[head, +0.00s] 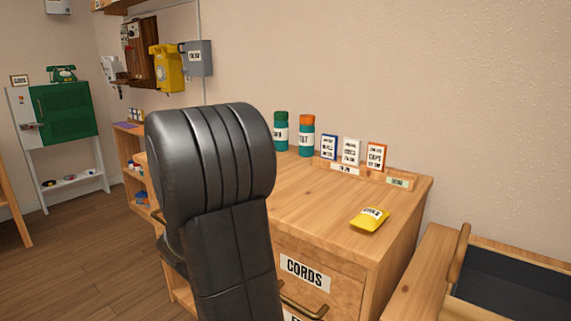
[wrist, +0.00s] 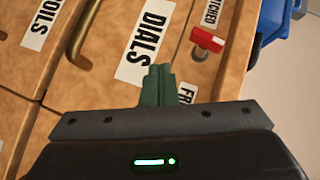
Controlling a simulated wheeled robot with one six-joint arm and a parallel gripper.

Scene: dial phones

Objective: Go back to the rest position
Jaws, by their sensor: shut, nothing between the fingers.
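My gripper (wrist: 158,84) shows in the wrist view with its two dark green fingers together and nothing between them. It is in front of wooden drawer fronts, near a white label reading DIALS (wrist: 147,38). I cannot tell whether the fingertips touch the wood. In the head view my black arm rises in front of the wooden cabinet and hides part of it; the gripper itself is not seen there.
The cabinet top (head: 310,205) holds a yellow packet (head: 369,219), two bottles and several small cards. A drawer labelled CORDS (head: 305,272) has a brass handle. A dark-lined wooden tray (head: 510,285) is at right. A red knob (wrist: 207,40) is near the gripper. Floor is open at left.

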